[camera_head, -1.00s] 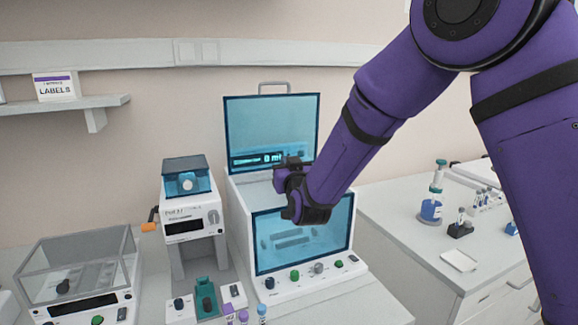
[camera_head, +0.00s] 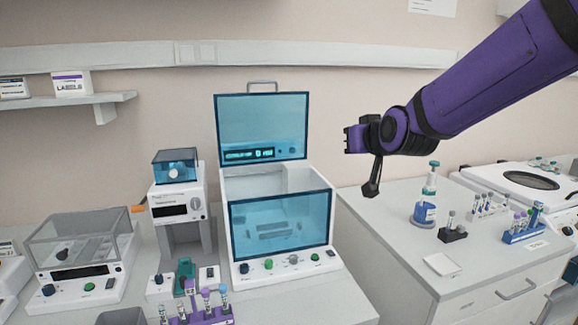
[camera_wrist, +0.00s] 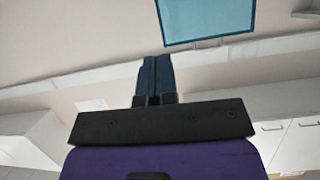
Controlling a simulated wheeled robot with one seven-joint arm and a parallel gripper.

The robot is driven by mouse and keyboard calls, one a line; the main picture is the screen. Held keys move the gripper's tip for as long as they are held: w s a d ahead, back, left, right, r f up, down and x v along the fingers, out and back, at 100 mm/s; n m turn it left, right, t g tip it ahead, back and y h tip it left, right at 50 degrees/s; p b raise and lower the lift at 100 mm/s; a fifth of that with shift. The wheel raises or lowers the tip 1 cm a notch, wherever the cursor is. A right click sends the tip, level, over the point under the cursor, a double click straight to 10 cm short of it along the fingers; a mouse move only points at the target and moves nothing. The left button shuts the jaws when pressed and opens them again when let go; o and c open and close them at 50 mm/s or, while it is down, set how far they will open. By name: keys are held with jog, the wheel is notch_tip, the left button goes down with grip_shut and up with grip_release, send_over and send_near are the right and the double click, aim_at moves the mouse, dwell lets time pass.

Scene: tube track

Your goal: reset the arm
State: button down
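My arm reaches in from the upper right in the head view, and my gripper (camera_head: 350,140) is in the air right of the raised blue lid, over the gap between the two benches. In the wrist view my gripper's two fingers (camera_wrist: 154,68) lie side by side, shut with nothing seen between them. The fingers touch nothing in view.
A white machine (camera_head: 285,262) with a raised blue lid (camera_head: 262,115) stands left of my gripper. A purple tube rack (camera_head: 205,318) is at the front. A blue-filled bottle (camera_head: 425,210) and several small racks stand on the right bench (camera_head: 390,235).

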jog(key=s+d+g+h, duration=0.1)
jog(key=s+d, duration=0.4)
jog(key=s, duration=0.5)
jog(key=s+d+f+m+g+h, duration=0.1)
jog(key=s+d+g, duration=0.3)
jog(key=s, duration=0.7)
jog(key=s+d+m+g+h, duration=0.1)
jog(key=s+d+g, duration=0.2)
jog(key=s+d, duration=0.3)
jog(key=s, duration=0.5)
jog(key=shift+s+d+f+h, duration=0.2)
jog(key=shift+d+f+h, duration=0.1)
jog(key=shift+d+f, duration=0.1)
jog(key=shift+a, duration=0.1)
